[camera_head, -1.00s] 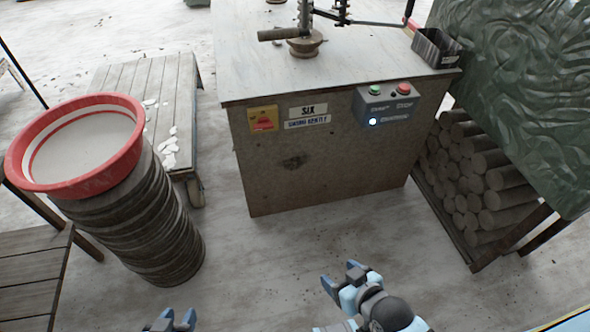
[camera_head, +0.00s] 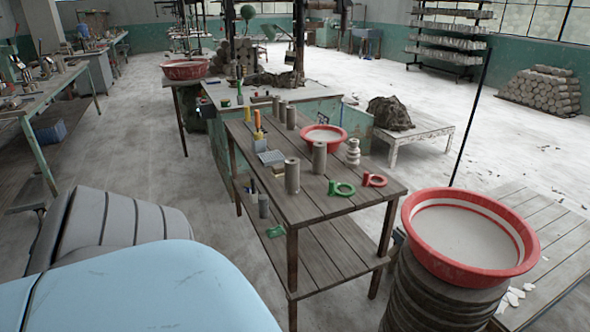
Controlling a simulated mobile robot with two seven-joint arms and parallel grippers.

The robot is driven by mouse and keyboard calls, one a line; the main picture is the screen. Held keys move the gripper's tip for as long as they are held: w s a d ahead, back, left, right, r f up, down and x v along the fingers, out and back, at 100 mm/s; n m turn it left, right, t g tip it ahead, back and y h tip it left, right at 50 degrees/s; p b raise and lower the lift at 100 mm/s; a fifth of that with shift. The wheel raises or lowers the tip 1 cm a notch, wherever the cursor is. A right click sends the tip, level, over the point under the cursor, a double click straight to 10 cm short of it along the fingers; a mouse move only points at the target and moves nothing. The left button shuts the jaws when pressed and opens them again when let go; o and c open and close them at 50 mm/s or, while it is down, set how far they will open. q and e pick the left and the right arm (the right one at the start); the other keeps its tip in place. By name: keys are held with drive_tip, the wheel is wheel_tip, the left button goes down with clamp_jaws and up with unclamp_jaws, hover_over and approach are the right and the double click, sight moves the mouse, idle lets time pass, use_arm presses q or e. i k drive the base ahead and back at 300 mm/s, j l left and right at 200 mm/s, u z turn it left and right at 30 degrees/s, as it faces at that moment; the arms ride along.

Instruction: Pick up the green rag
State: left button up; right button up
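A small flat green thing (camera_head: 275,231) lies on the lower shelf of the wooden table, near its left edge. It may be the green rag, but it is too small to tell. Neither of my grippers is in view.
The wooden table (camera_head: 300,205) holds several grey cylinders and a red basin (camera_head: 323,137). A larger red basin (camera_head: 468,237) sits on a dark round stack at the right. A low pallet (camera_head: 560,225) stands beside it. Open floor lies left of the table.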

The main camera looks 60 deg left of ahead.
sight(278, 230)
drive_tip(key=u, duration=2.15)
